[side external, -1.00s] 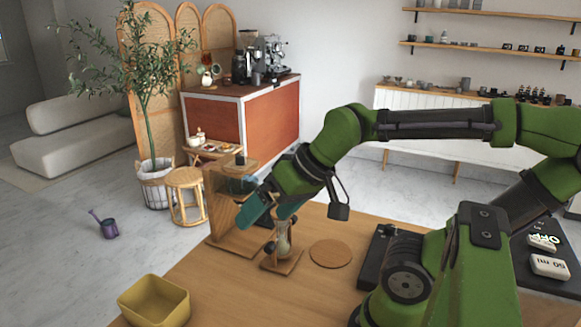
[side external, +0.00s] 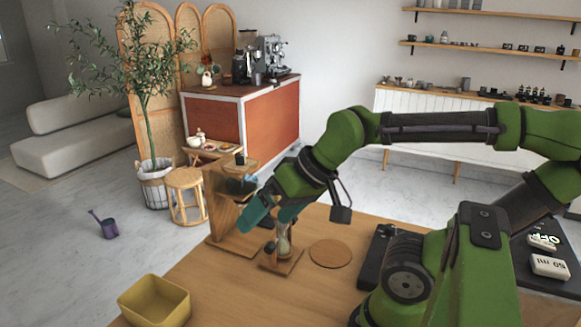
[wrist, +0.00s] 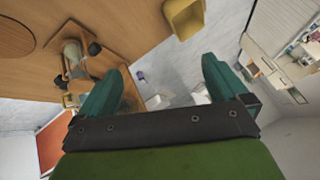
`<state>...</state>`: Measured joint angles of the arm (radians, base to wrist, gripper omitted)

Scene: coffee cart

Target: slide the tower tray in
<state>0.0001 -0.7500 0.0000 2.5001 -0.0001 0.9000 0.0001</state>
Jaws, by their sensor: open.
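The wooden tower (side external: 222,207) stands at the far left edge of the wooden table. A dark tray-like piece (side external: 238,187) shows in its upper part, under a small top board; I cannot tell how far in it sits. My gripper (side external: 266,218), with teal fingers, is open just right of and in front of the tower, and appears empty. In the wrist view my gripper (wrist: 162,72) has its fingers wide apart, with floor showing between them. The left finger hides much of the tower there.
A glass on a small wooden stand (side external: 281,263) is close below my gripper. A round wooden coaster (side external: 331,253) lies to its right. A yellow bin (side external: 155,302) is at the table's near left. The table between bin and stand is clear.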

